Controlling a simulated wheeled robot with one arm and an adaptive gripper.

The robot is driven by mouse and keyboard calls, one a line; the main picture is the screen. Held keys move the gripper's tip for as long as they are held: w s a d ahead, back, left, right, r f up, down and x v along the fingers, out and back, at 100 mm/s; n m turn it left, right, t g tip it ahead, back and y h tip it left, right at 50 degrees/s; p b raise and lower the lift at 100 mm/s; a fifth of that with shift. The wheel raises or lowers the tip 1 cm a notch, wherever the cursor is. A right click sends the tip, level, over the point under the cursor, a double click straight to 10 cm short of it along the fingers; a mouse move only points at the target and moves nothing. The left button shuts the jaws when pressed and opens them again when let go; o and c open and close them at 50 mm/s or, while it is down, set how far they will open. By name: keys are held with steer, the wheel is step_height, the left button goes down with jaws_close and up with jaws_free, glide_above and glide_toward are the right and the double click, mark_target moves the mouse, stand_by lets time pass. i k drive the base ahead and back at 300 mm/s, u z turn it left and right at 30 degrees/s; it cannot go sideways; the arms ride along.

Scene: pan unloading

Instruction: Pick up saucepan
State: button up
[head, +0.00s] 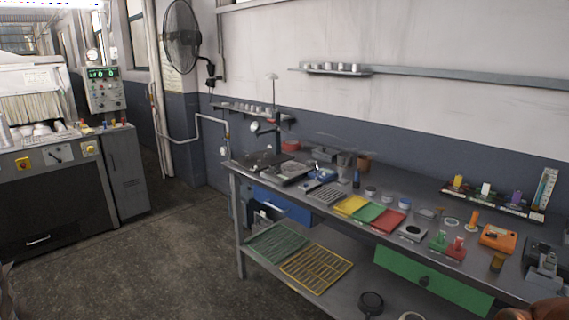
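A small dark round object (371,302) that looks like a pan sits on the lower shelf of the workbench, at the bottom edge of the head view. I cannot tell for sure that it is the saucepan. A second rounded rim (412,316) beside it is mostly cut off by the frame. My gripper is not in view, so its distance from these things does not show.
The grey workbench top (330,208) is crowded with trays, jars and small tools. A green drawer (420,275) hangs above the lower shelf. Green (276,243) and yellow (316,267) racks lie on the shelf. The floor (150,255) at left is clear.

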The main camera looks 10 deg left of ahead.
mark_target(344, 159)
steer(key=u, duration=0.3)
steer(key=i, duration=0.6)
steer(key=u, duration=0.55)
steer(key=i, duration=2.45)
steer(key=z, duration=0.15)
